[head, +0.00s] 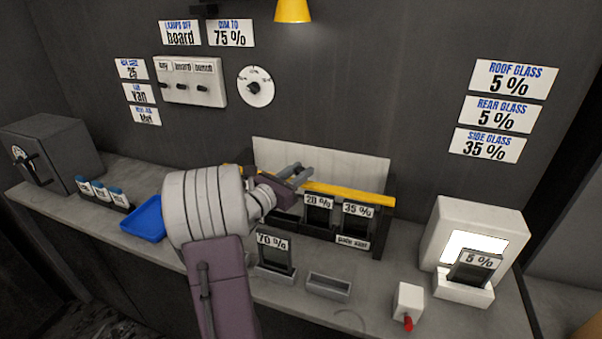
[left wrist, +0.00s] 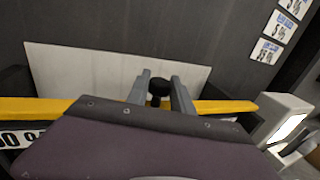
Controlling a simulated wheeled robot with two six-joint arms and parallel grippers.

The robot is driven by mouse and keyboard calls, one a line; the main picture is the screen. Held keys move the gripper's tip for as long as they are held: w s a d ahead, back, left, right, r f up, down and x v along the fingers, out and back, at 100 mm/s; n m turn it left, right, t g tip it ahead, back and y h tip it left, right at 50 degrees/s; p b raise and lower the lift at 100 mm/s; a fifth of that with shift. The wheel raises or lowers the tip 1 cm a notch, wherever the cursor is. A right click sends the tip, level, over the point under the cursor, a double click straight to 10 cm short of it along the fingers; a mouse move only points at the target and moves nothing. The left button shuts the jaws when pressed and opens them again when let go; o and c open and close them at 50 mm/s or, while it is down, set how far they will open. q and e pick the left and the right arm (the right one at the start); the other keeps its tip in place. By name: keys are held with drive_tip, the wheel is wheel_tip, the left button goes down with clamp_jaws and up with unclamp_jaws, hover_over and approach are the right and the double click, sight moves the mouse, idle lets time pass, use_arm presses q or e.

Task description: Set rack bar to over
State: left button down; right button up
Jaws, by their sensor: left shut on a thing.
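The yellow rack bar (head: 350,192) runs across the top of the dark rack (head: 380,230), in front of a pale back panel (head: 340,160). My left gripper (head: 300,172) is at the bar's middle, its arm hiding the bar's left part. In the left wrist view the fingers (left wrist: 160,88) are shut on a black knob (left wrist: 158,92) that rises at the bar (left wrist: 60,108). Cards marked 20 % (head: 319,201) and 35 % (head: 357,209) stand in the rack under the bar. My right gripper is not in view.
A 70 % card (head: 272,241) stands in a holder before the rack, beside an empty holder (head: 328,287). A white box (head: 480,220) with a 5 % card (head: 480,260) and a red-levered block (head: 408,302) stand right. A blue tray (head: 143,220) lies left.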

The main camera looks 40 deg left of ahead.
use_arm(q)
drive_tip(key=c, duration=1.2)
unclamp_jaws()
drive_tip(key=shift+f, duration=0.2)
drive_tip(key=shift+o, duration=0.4)
drive_tip(key=shift+s+d+r, duration=0.1)
drive_tip(key=s, duration=0.9)
drive_tip(key=shift+b, duration=0.35)
